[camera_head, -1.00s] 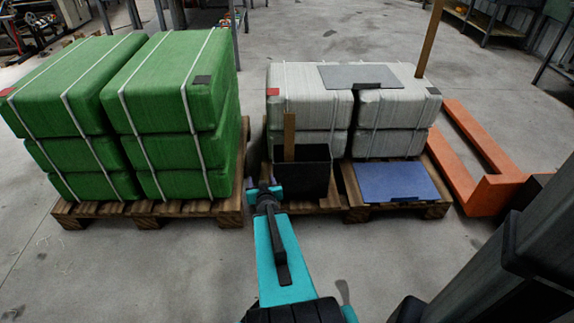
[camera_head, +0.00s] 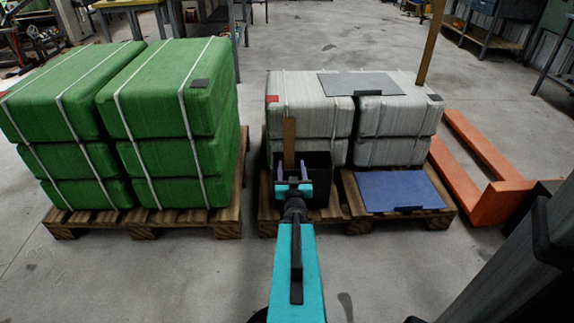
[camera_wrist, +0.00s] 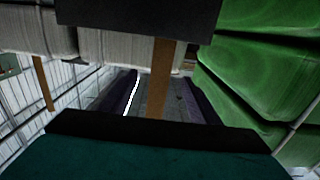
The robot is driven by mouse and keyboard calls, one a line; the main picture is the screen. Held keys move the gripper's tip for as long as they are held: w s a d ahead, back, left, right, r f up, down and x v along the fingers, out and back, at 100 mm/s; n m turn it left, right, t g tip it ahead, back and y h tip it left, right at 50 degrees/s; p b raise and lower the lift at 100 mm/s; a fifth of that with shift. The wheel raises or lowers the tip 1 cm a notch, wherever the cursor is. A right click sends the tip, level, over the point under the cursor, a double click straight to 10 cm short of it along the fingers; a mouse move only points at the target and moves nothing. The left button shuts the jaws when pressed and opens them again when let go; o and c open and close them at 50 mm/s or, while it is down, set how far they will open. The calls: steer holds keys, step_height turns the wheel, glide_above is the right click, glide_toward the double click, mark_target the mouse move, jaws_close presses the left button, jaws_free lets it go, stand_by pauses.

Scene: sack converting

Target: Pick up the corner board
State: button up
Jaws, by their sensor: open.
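The corner board is probably the narrow brown strip (camera_head: 289,138) standing upright in a black bin (camera_head: 319,163) at the front of the middle pallet. A second, taller brown strip (camera_head: 431,45) stands at the back right of the white sacks. My gripper (camera_head: 291,164) is open in front of the bin, its purple fingers pointing at the nearer strip. In the wrist view, which looks upside down, this strip (camera_wrist: 159,72) appears between the two fingers (camera_wrist: 160,98). Whether it lies fully between the tips in depth, I cannot tell. The bin (camera_wrist: 140,18) fills the top there.
Strapped green sacks (camera_head: 165,90) stand on a pallet (camera_head: 228,215) at left. White sacks (camera_head: 310,95) carry a grey sheet (camera_head: 360,83). A blue sheet (camera_head: 400,188) lies on the pallet's front right. An orange pallet jack (camera_head: 500,195) is at right. The front floor is clear.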

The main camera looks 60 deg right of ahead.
mark_target(290, 152)
steer(key=shift+d+f, duration=0.1)
steer(key=shift+b+x, duration=2.6)
steer(key=shift+x, duration=1)
steer(key=shift+w+d, duration=0.4)
steer(key=shift+d, duration=0.05)
steer(key=shift+r+b+x, duration=0.15)
steer(key=shift+b+x, duration=0.6)
steer(key=shift+x, duration=0.55)
steer(key=shift+r+b+x, duration=0.15)
steer(key=shift+b+x, duration=0.55)
steer(key=shift+x, duration=0.55)
steer(key=shift+w+a, duration=0.1)
steer(key=shift+w, duration=0.05)
jaws_close()
